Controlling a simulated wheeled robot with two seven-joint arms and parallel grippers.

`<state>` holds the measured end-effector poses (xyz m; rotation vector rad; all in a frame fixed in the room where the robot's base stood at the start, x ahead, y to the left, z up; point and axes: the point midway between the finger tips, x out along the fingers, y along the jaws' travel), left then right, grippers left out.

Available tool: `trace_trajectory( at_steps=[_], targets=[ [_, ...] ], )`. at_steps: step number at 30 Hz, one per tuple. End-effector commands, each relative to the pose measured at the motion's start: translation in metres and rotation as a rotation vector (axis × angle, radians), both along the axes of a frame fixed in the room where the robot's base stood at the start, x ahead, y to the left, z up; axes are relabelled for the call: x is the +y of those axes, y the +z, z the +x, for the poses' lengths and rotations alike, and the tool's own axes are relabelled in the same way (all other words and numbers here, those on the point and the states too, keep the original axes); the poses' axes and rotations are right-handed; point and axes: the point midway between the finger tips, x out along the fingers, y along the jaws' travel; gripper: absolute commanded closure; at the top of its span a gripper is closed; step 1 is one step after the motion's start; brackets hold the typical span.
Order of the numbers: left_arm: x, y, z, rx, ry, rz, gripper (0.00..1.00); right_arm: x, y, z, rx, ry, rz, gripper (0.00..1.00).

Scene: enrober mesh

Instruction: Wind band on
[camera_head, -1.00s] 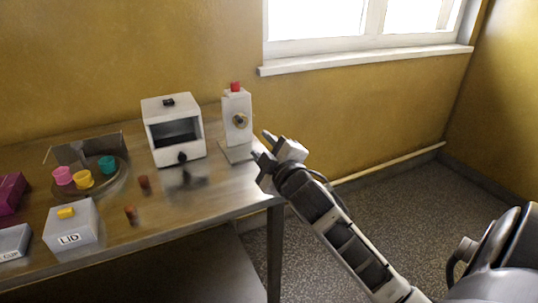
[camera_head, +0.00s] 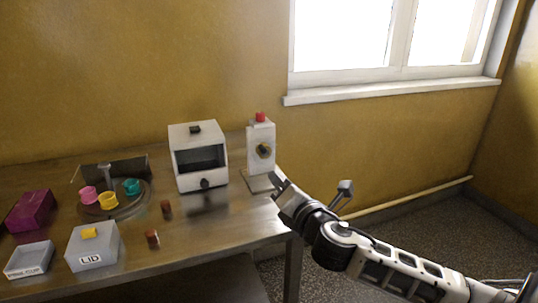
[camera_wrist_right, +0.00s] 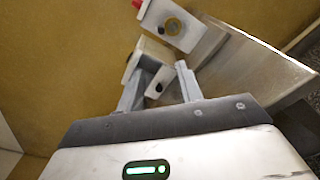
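A white upright stand (camera_head: 260,138) with a red button (camera_head: 260,117) on top and a round brass-coloured knob with a dark centre (camera_head: 264,151) stands at the table's right end. A white box (camera_head: 198,158) with a dark front opening and black knobs stands left of it. My right gripper (camera_head: 311,182) is open and empty, just right of the stand's base and apart from it. In the right wrist view its spread fingers (camera_wrist_right: 160,76) point toward the white box (camera_wrist_right: 150,58), with the stand's knob (camera_wrist_right: 175,26) beyond their tips. My left gripper is out of view.
On the metal table (camera_head: 225,222) are pink, yellow and teal cups (camera_head: 132,186) on a round tray, two small brown pieces (camera_head: 166,208), a grey LID box (camera_head: 94,247), a shallow grey tray (camera_head: 29,260) and a magenta block (camera_head: 31,209). The table's front right is clear.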

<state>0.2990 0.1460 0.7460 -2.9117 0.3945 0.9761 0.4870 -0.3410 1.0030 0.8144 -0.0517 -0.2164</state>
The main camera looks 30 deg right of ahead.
Motion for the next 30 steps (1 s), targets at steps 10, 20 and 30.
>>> trace_trajectory(
  at_steps=[10,20,30],
  targets=[
    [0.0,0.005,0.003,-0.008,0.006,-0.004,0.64,-0.016,0.003,0.001,0.089,-0.012,-0.568,0.64],
    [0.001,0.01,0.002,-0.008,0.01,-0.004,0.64,-0.03,0.004,0.063,0.088,-0.013,-0.558,0.64],
    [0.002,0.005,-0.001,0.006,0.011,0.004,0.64,-0.045,0.003,0.128,0.088,-0.01,-0.557,0.64]
  ],
)
